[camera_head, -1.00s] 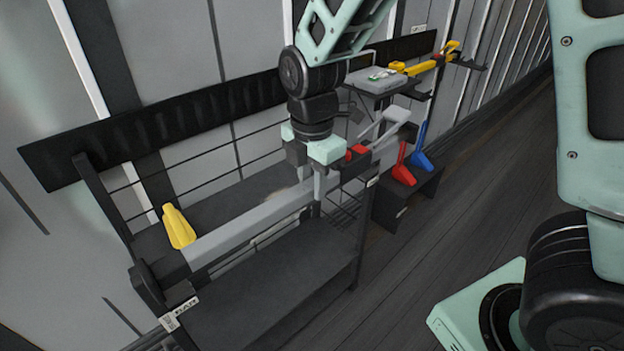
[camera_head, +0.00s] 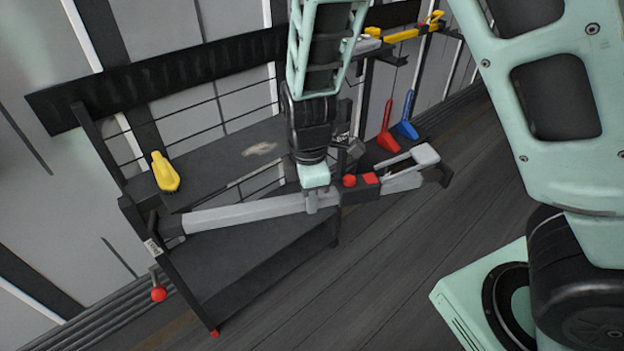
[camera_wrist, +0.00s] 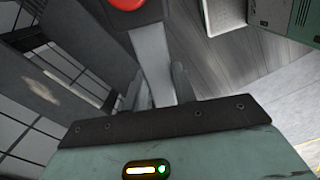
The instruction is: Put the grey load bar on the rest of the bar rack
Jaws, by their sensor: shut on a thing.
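The grey load bar (camera_head: 245,213) is long, with red parts and a light grey handle at its right end. My gripper (camera_head: 318,202) is shut on it, right of its middle. The bar lies across the front of the black bar rack (camera_head: 262,262). Its left end is close to the rack's left post, by a white label; I cannot tell whether they touch. Its handle end sticks out past the rack's right side over the floor. In the wrist view the bar (camera_wrist: 153,60) runs between my fingers. The rest cannot be clearly made out.
A yellow object (camera_head: 165,172) is on the rack's back shelf. A red knob (camera_head: 158,294) is at the front left. A red tool (camera_head: 387,130) and a blue tool (camera_head: 407,118) stand behind the bar's handle. Dark floor (camera_head: 370,275) lies open in front.

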